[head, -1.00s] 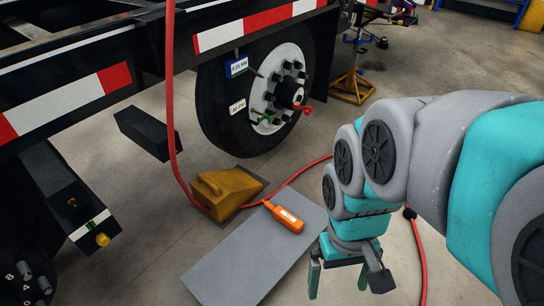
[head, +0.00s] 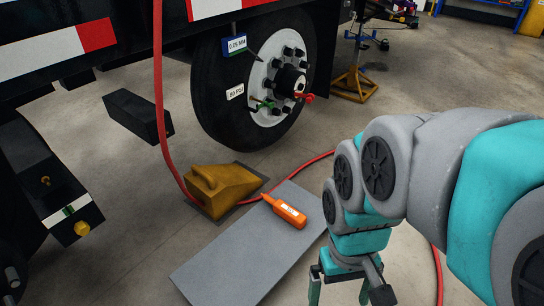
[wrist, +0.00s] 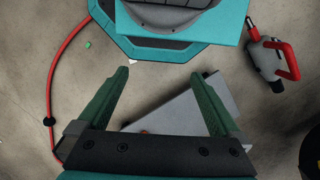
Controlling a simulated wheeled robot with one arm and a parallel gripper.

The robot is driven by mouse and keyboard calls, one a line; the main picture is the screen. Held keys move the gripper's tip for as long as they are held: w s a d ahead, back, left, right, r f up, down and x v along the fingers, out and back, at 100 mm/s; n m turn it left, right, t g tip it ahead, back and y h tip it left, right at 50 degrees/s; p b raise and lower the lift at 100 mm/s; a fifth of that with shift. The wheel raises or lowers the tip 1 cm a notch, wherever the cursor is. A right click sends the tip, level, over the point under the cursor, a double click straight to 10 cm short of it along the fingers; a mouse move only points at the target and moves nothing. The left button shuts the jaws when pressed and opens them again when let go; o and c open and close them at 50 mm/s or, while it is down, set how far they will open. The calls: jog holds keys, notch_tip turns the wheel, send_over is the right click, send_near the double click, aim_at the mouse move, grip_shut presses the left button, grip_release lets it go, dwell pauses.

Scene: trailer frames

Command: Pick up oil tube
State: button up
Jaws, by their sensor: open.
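The orange oil tube (head: 284,211) with a white label lies on a flat grey panel (head: 235,262) on the floor. Its narrow tip points up-left, toward the wheel chock. My gripper (head: 340,292) hangs to the right of the panel and below the tube in the head view, apart from the tube. In the wrist view my gripper (wrist: 158,76) has its two green fingers spread with nothing between the tips. The grey panel (wrist: 185,112) shows behind the fingers there. The tube itself is not clearly visible in the wrist view.
A yellow-brown wheel chock (head: 222,186) stands left of the tube, before the trailer wheel (head: 225,105). A red hose (head: 158,90) hangs down and runs along the floor behind the panel. A red-handled item (wrist: 272,62) lies at right in the wrist view.

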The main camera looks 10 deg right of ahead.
jog(key=shift+c, duration=0.2)
jog(key=shift+w, duration=0.1)
jog(key=shift+c, duration=0.8)
jog(key=w+n, duration=0.1)
jog(key=w, duration=0.3)
jog(key=w+n+p, duration=0.1)
jog(key=w, duration=0.3)
jog(key=w+f, duration=0.1)
jog(key=w, duration=0.4)
jog(key=shift+a+n+p, duration=0.15)
jog(key=shift+n+p, duration=0.2)
jog(key=shift+n, duration=0.05)
jog(key=shift+c, duration=0.2)
jog(key=n+t+p, duration=0.2)
jog(key=n+p, duration=0.2)
jog(key=n, duration=0.1)
send_over(294, 213)
jog(key=f, duration=1.3)
jog(key=s+f, duration=0.1)
jog(key=f, duration=0.6)
jog(key=shift+f, duration=0.25)
jog(key=shift+w+d+f, duration=0.2)
jog(key=shift+d+f, duration=0.05)
jog(key=shift+f, duration=0.35)
jog(key=f, duration=0.2)
jog(key=f+b, duration=0.1)
jog(key=f, duration=0.4)
jog(key=shift+w+a+f+b, duration=0.2)
jog(key=shift+w+b, duration=0.05)
jog(key=shift+b, duration=0.05)
